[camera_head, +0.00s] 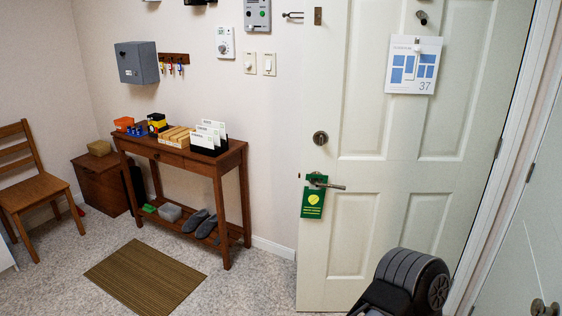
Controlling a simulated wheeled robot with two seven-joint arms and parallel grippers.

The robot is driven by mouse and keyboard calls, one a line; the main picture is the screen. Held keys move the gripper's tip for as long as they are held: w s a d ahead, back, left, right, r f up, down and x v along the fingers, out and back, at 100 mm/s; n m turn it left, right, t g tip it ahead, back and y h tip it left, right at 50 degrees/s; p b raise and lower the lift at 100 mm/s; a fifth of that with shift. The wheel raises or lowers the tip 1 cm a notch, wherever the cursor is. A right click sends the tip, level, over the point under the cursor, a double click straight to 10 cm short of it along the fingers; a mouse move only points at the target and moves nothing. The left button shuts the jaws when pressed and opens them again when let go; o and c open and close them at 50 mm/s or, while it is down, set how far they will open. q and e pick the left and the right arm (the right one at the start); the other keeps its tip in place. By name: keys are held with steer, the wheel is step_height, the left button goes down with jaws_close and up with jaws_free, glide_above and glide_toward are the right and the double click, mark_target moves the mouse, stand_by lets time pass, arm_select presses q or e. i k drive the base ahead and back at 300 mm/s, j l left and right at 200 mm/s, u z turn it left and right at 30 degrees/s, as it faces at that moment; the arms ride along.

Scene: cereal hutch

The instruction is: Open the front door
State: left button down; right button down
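The white panelled front door (390,180) fills the right middle of the head view. Its metal lever handle (331,184) is near the left edge, with a green hanger tag (313,202) hanging from it. A round lock (320,138) sits above the handle. A white calendar sheet (413,65) hangs high on the door. I cannot tell whether the door is fully closed or slightly ajar. Neither of my grippers shows in this view. A dark rounded part at the bottom right, in front of the door's lower part, looks like part of my arm.
A wooden console table (174,155) with boxes and cards stands left of the door. A brown striped mat (146,277) lies on the speckled floor. A wooden chair (37,187) is at far left. Another white door (528,245) with a knob is at the right edge.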

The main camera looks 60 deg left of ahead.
mark_target(414, 170)
steer(key=j, duration=0.6)
steer(key=i+j, duration=0.15)
steer(key=j, duration=1.05)
steer(key=i+j, duration=0.1)
steer(key=j, duration=0.5)
steer(key=i+j+u, duration=0.1)
steer(key=j, duration=1.05)
steer(key=i+j, duration=0.15)
steer(key=j, duration=0.45)
